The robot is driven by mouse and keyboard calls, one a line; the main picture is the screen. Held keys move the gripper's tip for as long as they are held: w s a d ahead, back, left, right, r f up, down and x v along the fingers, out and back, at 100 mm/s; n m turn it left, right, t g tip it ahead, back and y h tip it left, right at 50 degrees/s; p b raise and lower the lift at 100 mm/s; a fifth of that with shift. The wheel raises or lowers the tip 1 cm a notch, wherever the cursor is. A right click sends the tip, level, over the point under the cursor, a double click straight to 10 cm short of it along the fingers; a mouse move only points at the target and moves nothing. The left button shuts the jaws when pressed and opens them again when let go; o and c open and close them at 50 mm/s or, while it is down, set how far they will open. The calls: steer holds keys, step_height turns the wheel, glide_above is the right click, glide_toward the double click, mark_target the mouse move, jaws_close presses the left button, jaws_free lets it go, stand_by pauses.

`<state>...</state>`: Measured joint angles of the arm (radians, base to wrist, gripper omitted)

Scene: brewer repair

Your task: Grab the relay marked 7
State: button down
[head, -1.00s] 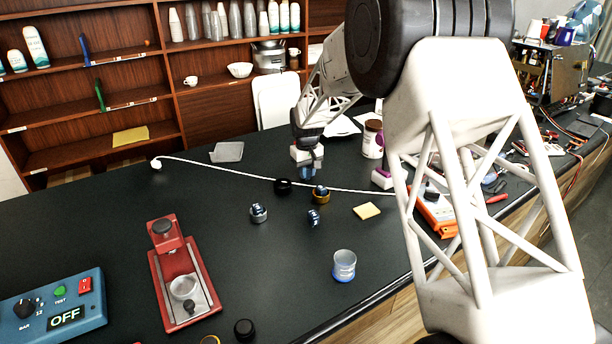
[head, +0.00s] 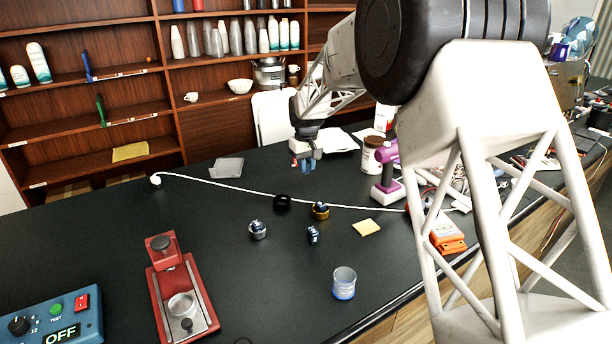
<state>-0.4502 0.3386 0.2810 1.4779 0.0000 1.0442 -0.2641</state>
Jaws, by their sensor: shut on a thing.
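My gripper (head: 306,167) is at the middle back, raised above the black table, pointing down. Its jaws are shut on a small blue thing that looks like a relay; it is mostly hidden and no number can be read. Three similar dark blue relays with pale marks are on the table in front of it. One relay (head: 257,228) sits in a grey ring, one (head: 320,207) in a yellow ring, and one (head: 313,234) lies bare on the table. Their numbers are too small to read.
A white cord (head: 220,178) runs across the table behind the rings. A purple-and-white tool (head: 386,175) and a jar (head: 372,155) stand right of my gripper. A yellow note (head: 366,227), a clear cup (head: 344,283), a red press (head: 180,290) and a blue control box (head: 50,318) are nearer.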

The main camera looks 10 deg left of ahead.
steer(key=shift+r, duration=0.7)
steer(key=shift+s+d, duration=0.1)
